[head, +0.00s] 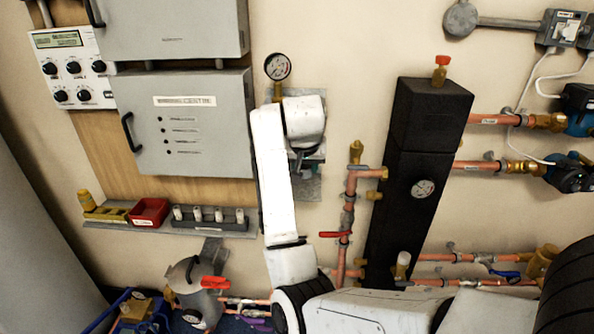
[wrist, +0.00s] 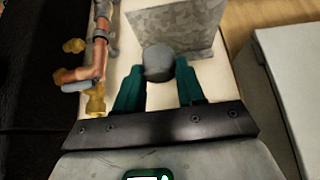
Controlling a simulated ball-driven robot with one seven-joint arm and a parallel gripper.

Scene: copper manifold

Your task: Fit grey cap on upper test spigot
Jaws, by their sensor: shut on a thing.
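In the wrist view my gripper (wrist: 159,75) is shut on a round dark grey cap (wrist: 158,62), held between its two teal fingertips. The cap is in front of a grey metal plate (wrist: 180,28). A copper pipe (wrist: 101,50) with brass spigots stands to the left, one spigot (wrist: 74,45) above another (wrist: 66,76); the cap is apart from both. In the head view my gripper (head: 303,165) is mostly hidden behind my white arm, close to the wall plate (head: 308,189). The copper manifold (head: 349,200) is to its right, with a brass fitting (head: 356,152) on top. I cannot tell which spigot is the upper test one.
A pressure gauge (head: 278,67) sits above my arm. A tall black block (head: 420,140) stands right of the manifold. A red lever (head: 335,234) sticks out from the pipe. At left, a shelf (head: 190,232) holds a red bin (head: 149,212) and a rack (head: 207,220) of several caps.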

